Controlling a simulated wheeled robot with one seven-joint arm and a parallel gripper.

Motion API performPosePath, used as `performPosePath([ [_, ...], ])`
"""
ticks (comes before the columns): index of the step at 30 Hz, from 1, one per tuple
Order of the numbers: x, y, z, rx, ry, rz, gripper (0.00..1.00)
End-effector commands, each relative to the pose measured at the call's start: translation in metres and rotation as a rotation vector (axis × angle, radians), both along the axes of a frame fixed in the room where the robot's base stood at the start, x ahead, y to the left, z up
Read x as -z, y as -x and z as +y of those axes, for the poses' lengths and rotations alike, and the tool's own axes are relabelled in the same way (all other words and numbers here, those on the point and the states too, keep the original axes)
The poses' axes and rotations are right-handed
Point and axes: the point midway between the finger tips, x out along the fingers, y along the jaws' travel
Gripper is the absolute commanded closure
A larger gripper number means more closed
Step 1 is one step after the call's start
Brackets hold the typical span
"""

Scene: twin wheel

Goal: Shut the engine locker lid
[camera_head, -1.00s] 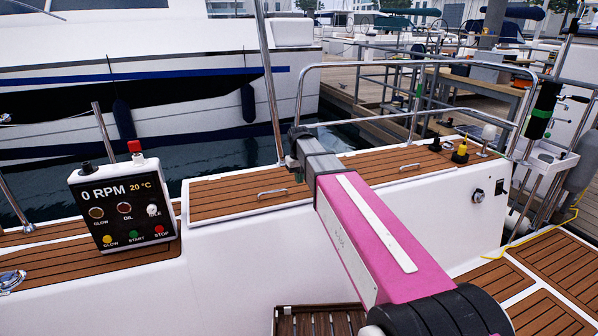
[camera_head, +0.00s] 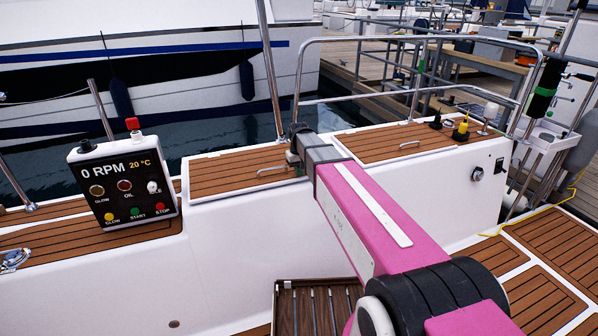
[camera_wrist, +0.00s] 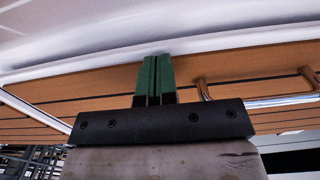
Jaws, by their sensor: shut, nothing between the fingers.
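Two teak-planked lids are set in the white coaming, and I cannot tell by name which is the engine locker lid. The left lid (camera_head: 228,172) lies flat, with a metal handle (camera_head: 272,170) near its front edge. The right lid (camera_head: 385,143) also looks flat. My gripper (camera_head: 293,160) is at the right end of the left lid, close to its handle. In the wrist view its green fingertips (camera_wrist: 154,77) are together and empty in front of teak planking (camera_wrist: 100,82), with a handle (camera_wrist: 203,88) just to the right. Contact cannot be judged.
An engine panel (camera_head: 125,185) stands at the left. A steel rail (camera_head: 420,38) arches over the right lid, and a steel post (camera_head: 270,75) rises behind the left lid. A slatted box (camera_head: 315,305) is below my arm. Open deck (camera_head: 555,255) lies at the right.

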Motion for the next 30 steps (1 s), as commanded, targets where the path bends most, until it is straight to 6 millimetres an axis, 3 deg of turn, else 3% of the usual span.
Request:
performPosePath([
  [12,0.030,0.002,-0.001,0.000,0.001,0.007,1.00],
  [19,0.031,0.001,-0.001,0.000,0.002,0.011,1.00],
  [25,0.024,0.002,-0.001,0.000,0.003,0.009,1.00],
  [30,0.000,0.004,-0.002,0.001,0.000,-0.004,1.00],
])
